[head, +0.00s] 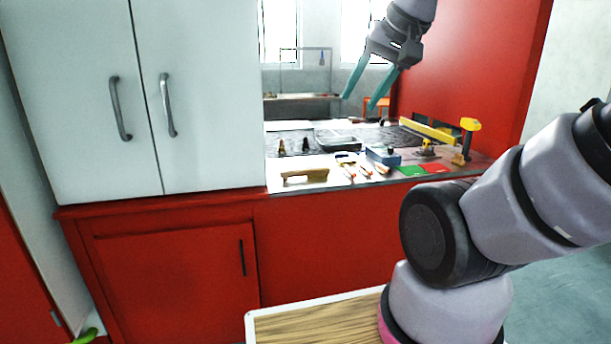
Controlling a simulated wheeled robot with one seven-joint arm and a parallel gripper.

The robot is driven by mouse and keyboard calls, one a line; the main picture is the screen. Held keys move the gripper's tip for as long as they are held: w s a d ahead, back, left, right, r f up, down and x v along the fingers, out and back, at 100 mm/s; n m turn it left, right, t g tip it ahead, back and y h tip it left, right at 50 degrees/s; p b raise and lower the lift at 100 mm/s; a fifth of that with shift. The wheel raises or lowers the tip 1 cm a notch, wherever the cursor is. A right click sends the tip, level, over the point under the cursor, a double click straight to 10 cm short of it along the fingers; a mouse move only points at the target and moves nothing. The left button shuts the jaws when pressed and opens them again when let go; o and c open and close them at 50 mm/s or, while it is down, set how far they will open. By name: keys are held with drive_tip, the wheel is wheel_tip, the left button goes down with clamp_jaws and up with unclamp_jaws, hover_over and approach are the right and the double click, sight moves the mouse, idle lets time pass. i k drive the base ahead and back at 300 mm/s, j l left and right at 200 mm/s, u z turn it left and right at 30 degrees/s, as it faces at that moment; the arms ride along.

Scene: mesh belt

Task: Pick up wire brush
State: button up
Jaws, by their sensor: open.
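A tan, wooden-looking brush (305,175), which I take to be the wire brush, lies near the front left edge of the worktop (275,183). It is small in the head view, and its bristles cannot be made out clearly. My gripper (358,102) hangs above the worktop in the upper middle of the picture. Its two teal fingers are apart, with nothing between them. It is well above the brush and to its right, not touching anything that I can see.
Right of the brush lie pliers-like tools (365,168), a blue block (383,155), green (411,171) and red (435,168) pieces, and a yellow-headed hammer (467,140). A yellow bar (428,130) lies behind. A white cabinet (205,90) stands left; a red panel (465,60) rises right.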

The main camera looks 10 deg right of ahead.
sight(311, 173)
drive_tip(key=i+l+u, duration=0.25)
drive_tip(key=i, duration=0.2)
drive_tip(key=i+l+u, duration=0.3)
drive_tip(key=i+l, duration=0.05)
drive_tip(key=i, duration=0.15)
